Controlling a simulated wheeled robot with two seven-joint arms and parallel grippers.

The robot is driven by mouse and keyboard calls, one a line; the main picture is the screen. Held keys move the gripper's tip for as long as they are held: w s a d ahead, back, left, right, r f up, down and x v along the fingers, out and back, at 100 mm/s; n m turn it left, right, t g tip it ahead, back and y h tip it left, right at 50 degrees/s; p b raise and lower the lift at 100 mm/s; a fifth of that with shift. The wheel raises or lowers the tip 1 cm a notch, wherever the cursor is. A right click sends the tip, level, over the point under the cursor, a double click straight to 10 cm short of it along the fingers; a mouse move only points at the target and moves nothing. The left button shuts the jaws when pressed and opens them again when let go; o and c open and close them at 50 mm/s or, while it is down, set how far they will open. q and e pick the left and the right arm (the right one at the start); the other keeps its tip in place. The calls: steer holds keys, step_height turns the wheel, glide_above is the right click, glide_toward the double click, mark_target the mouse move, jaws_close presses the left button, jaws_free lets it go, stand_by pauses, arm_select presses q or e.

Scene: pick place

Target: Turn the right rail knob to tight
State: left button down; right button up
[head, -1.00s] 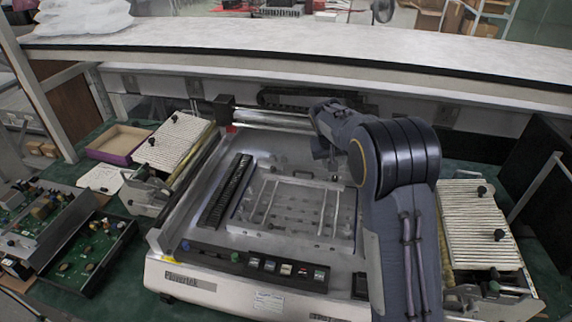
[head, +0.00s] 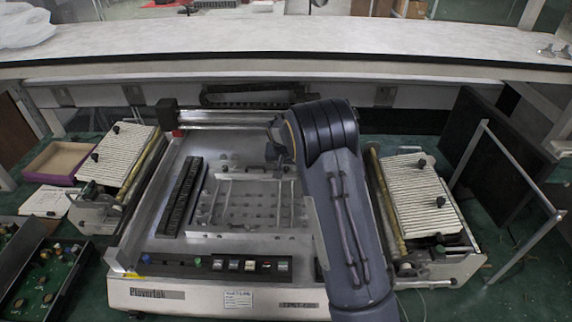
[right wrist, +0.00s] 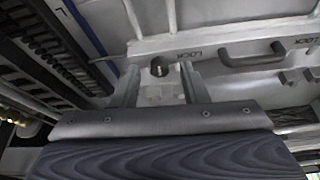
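The machine's work bed (head: 200,226) lies in the middle of the head view, with a frame of thin metal rails on it. In the right wrist view, a small dark knob (right wrist: 159,66) sits on a light metal bar, near the printed word LOCK. My right gripper (head: 279,155) points down over the back of the rail frame. Its two fingers (right wrist: 159,80) are apart, with the knob seen between their tips. Contact with the knob cannot be made out. The forearm hides the right part of the bed. The left gripper is not in view.
A dark bar handle (right wrist: 250,54) is right of the fingers in the wrist view. Ribbed feeder trays flank the machine, left (head: 118,155) and right (head: 415,195). A shelf (head: 300,42) spans the back. A black panel (head: 490,150) stands at the right.

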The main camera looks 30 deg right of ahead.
jaws_close()
steer(key=shift+w+a+f+m+b, duration=0.1)
steer(key=shift+f+m+b, duration=0.1)
steer(key=shift+m+b, duration=0.35)
steer(key=shift+m+g+h+b, duration=0.3)
steer(key=shift+m+b, duration=0.1)
steer(key=shift+m, duration=0.25)
steer(key=m, duration=0.1)
steer(key=m+g, duration=0.1)
steer(key=shift+r+m+b, duration=0.2)
steer(key=shift+m+b, duration=0.1)
jaws_free()
steer(key=shift+h, duration=0.3)
